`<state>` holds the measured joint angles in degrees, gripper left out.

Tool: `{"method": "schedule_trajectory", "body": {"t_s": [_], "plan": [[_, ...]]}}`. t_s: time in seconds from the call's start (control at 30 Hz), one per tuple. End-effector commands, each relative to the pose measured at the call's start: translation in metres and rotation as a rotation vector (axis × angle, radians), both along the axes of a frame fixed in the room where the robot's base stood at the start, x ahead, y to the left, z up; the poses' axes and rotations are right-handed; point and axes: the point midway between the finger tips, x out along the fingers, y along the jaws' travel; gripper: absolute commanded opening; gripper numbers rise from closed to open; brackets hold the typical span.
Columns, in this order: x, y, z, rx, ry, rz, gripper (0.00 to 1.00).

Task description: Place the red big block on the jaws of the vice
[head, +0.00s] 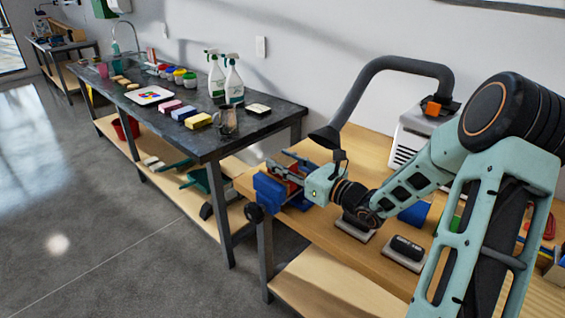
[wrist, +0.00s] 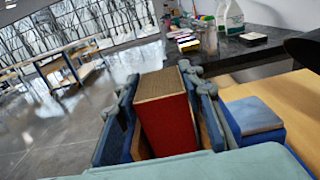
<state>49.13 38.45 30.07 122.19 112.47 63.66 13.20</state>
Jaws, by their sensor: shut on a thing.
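The blue vice (head: 268,193) is fixed at the near left corner of the wooden workbench. My gripper (head: 284,168) is directly over it, reaching in from the right. In the wrist view my gripper (wrist: 160,95) is shut on the red big block (wrist: 168,128), which has red sides and a tan top face. The block sits between my two fingers, slightly tilted in that picture. Blue parts of the vice (wrist: 256,122) show beside and below the fingers. In the head view the block is mostly hidden by my gripper. I cannot tell whether it touches the jaws.
A dark table (head: 215,140) with spray bottles (head: 234,82) and sponges stands to the left, across a gap.

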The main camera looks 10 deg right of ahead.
Motion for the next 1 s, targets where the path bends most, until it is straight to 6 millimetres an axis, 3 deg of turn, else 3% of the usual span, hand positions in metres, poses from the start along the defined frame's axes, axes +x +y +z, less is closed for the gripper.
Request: {"method": "schedule_trajectory", "body": {"t_s": [0.1, 0.13, 0.3, 0.67, 1.0], "plan": [[0.0, 0.0, -0.003, 0.001, -0.001, 0.0, 0.03], [0.0, 0.0, -0.004, 0.0, 0.0, 0.0, 0.37], [0.0, 0.0, -0.003, -0.001, 0.001, 0.0, 0.53], [-0.002, -0.002, 0.001, -0.001, 0.001, -0.001, 0.53], [-0.056, -0.043, 0.001, -0.001, 0.003, -0.005, 0.53]]}}
